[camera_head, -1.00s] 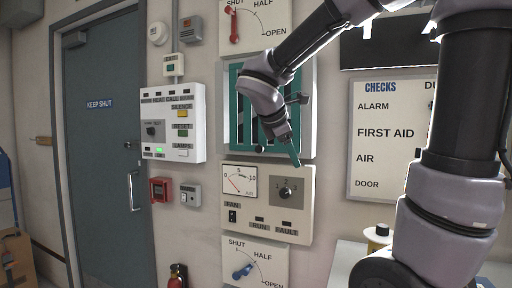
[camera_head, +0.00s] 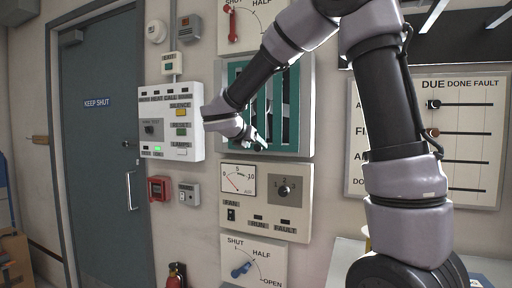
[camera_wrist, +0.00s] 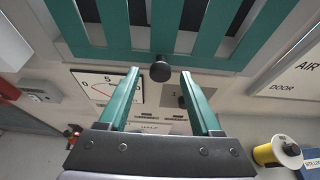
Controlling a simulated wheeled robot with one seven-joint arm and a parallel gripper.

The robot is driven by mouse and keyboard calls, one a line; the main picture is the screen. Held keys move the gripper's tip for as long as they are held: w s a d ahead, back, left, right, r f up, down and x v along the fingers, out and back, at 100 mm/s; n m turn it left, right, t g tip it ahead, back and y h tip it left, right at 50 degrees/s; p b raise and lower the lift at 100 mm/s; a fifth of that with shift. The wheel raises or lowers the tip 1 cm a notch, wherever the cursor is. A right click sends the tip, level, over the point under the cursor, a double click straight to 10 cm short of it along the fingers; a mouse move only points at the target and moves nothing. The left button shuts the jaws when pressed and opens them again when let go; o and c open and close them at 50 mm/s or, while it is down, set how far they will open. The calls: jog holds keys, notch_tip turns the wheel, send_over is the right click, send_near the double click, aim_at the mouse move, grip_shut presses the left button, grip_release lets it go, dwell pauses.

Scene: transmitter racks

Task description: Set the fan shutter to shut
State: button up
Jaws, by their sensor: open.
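The fan shutter (camera_head: 303,110) is a teal slatted panel in a pale wall frame, with dark gaps showing between its slats. It also fills the top of the wrist view (camera_wrist: 215,45). A round black knob (camera_wrist: 160,70) sits at its lower edge. My gripper (camera_head: 262,145) is in front of the shutter's lower part. In the wrist view my gripper (camera_wrist: 160,75) is open, with its two teal fingers apart on either side of the knob in the picture. I cannot tell whether the fingertips reach the knob's depth. In the head view the knob is hidden by my gripper.
Below is a fan panel (camera_head: 292,224) with a gauge and rotary switch. An alarm box (camera_head: 170,155) is left, a checks board (camera_head: 470,195) right. A yellow spool (camera_wrist: 268,153) stands lower right.

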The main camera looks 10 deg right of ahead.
jog(key=shift+x, duration=1.05)
jog(key=shift+c, duration=0.2)
jog(key=shift+s, duration=0.1)
grip_shut()
dwell(0.4)
